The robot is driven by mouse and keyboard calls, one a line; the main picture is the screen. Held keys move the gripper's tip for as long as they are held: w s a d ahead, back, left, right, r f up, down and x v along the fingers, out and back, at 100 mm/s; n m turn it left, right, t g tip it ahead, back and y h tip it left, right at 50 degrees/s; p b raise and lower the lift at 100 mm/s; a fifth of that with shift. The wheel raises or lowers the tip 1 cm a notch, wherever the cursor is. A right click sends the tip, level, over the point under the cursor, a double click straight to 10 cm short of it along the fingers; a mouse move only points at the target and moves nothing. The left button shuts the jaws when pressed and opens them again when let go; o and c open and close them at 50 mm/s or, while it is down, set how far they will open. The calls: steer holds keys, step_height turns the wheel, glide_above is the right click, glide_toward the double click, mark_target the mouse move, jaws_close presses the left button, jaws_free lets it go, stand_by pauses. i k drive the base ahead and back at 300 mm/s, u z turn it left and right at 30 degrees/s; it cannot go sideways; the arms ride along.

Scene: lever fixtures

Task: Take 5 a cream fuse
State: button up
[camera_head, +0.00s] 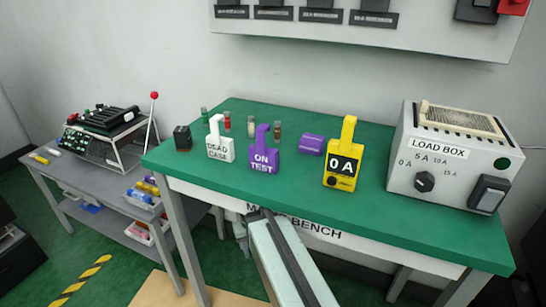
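A small cream fuse (251,126) stands upright on the green bench top, behind the purple "ON TEST" tag. Its rating cannot be read at this size. Beside it stand a green fuse (204,117), a red one (227,121) and a brownish one (277,132). My gripper (262,214) is at the front edge of the bench, at the end of my pale arm, well short of the fuses. Its fingers cannot be made out, and it does not touch any fuse.
The green bench (260,190) also holds a white "DEAD CASE" tag (220,148), purple "ON TEST" tag (264,160), purple cylinder (312,144), yellow "0 A" meter (342,165), black block (182,139) and load box (450,155). A grey side table (95,180) stands left.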

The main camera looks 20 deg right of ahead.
mark_target(251, 123)
steer(key=u, duration=0.05)
steer(key=k, duration=0.85)
steer(key=u, duration=1.85)
steer(key=i, duration=1.35)
steer(key=z, duration=1.55)
steer(key=i, duration=1)
steer(key=z, duration=0.05)
